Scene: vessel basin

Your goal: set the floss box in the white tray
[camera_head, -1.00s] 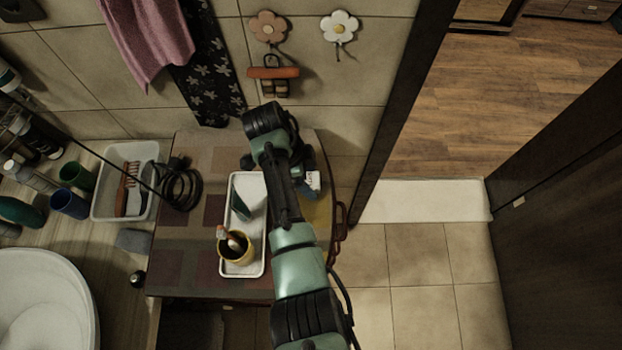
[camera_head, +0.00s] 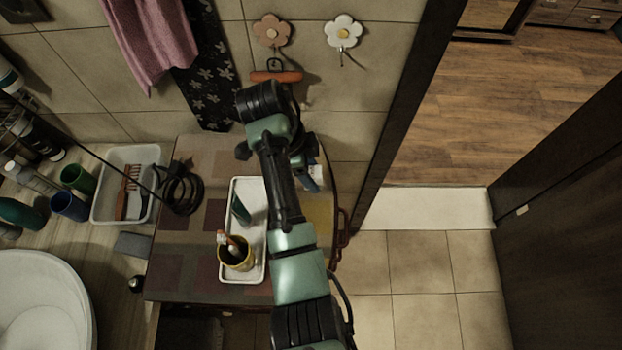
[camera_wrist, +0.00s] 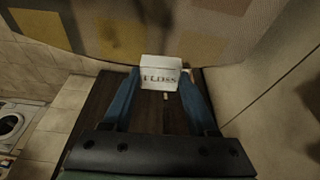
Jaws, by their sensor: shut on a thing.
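The floss box (camera_wrist: 160,74) is a small white box with dark "FLOSS" lettering. In the wrist view it sits between the two blue fingertips of my gripper (camera_wrist: 158,84), which is shut on it. In the head view my gripper (camera_head: 310,180) is partly hidden by my arm, to the right of the white tray, and only a pale bit of the box shows. The white tray (camera_head: 232,272) is a long shallow tray on the patterned cabinet top. It holds a yellow cup (camera_head: 236,254) with brushes and a dark green item (camera_head: 240,209). My arm covers part of its right side.
A black coiled cord (camera_head: 182,190) lies left of the tray. A white basket (camera_head: 107,208) with a brush, several bottles and cups, and the basin (camera_head: 40,300) are further left. The tiled wall is behind; a red handle (camera_head: 342,228) sticks out at the cabinet's right edge.

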